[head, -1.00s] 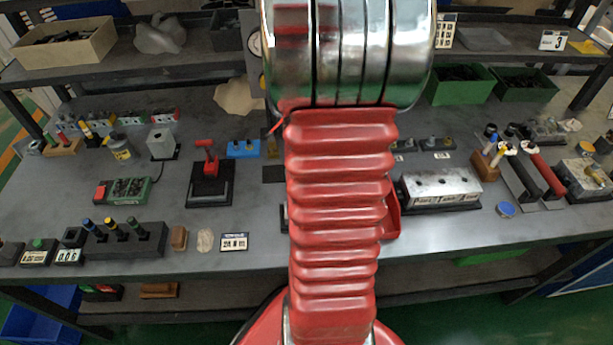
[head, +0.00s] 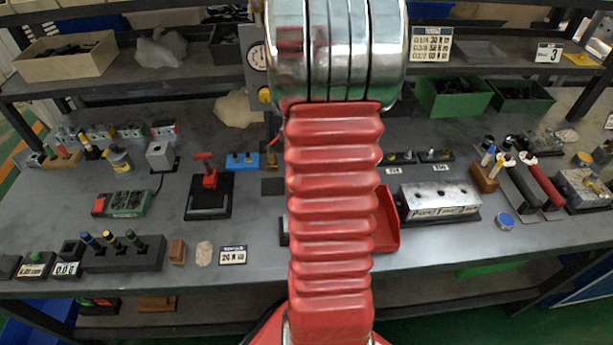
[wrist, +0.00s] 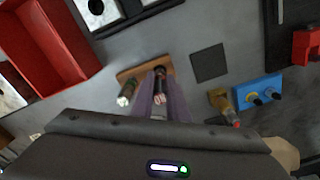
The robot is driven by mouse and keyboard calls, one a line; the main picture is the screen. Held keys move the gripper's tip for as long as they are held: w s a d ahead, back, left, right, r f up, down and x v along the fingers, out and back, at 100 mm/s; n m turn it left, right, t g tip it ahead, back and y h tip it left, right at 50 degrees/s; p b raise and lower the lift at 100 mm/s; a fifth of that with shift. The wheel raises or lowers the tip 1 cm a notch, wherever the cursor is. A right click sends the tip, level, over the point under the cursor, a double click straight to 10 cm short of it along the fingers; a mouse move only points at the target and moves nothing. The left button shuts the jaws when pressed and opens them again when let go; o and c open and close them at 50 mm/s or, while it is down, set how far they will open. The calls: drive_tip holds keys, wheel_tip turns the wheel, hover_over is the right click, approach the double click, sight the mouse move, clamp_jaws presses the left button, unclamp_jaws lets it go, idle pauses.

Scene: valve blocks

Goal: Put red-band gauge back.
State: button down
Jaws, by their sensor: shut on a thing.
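In the wrist view, my gripper (wrist: 161,100) points away from the camera, its fingers shut around a slim dark gauge (wrist: 160,77) with a pinkish-red band. The gauge is over the right end of a small wooden block (wrist: 129,74). I cannot tell whether its end sits in the block or is just above it. A second dark gauge (wrist: 126,92) with a pale green tip stands at the block's left part, beside the fingers. In the head view, my red arm hides the gripper, the gauge and the block.
A red tray (wrist: 66,40) lies left of the block, also visible in the head view (head: 388,222). A blue block (wrist: 258,92) with dark knobs and a brass red-tipped piece (wrist: 222,100) are to the right. A dark square pad (wrist: 209,63) lies between on the grey bench.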

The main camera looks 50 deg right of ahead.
drive_tip(key=shift+f, duration=1.25)
drive_tip(key=shift+f, duration=0.1)
drive_tip(key=c, duration=1.7)
unclamp_jaws()
wheel_tip(320, 180, up, 12)
drive_tip(key=shift+r, duration=0.15)
